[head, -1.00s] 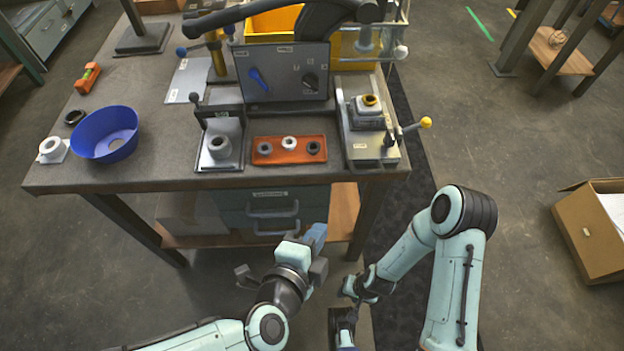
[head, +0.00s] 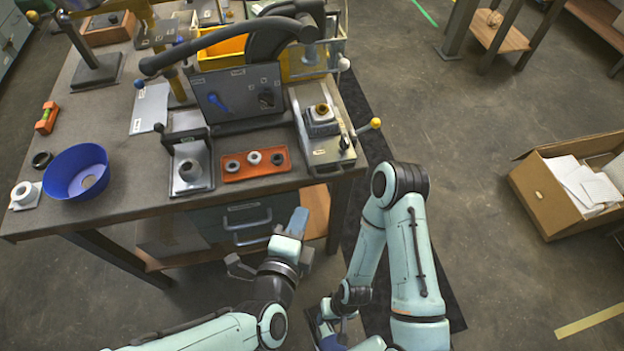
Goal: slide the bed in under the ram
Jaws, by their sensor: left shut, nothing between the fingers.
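The bed, as I take it, is a grey metal slide plate (head: 328,152) at the right end of the bench. It carries a grey block (head: 318,123) with a brass-coloured ring on top. A lever with a yellow ball (head: 376,123) sticks out at its right. My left gripper (head: 298,221) is shut and empty, below the bench's front edge. My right gripper (head: 325,322) hangs low; its fingers are unclear.
A grey switch panel (head: 238,97) stands left of the bed. An orange tray (head: 254,174) with three rings, a small fixture (head: 188,173) and a blue bowl (head: 75,172) lie along the bench (head: 125,195). An open carton (head: 545,195) stands on the floor at right.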

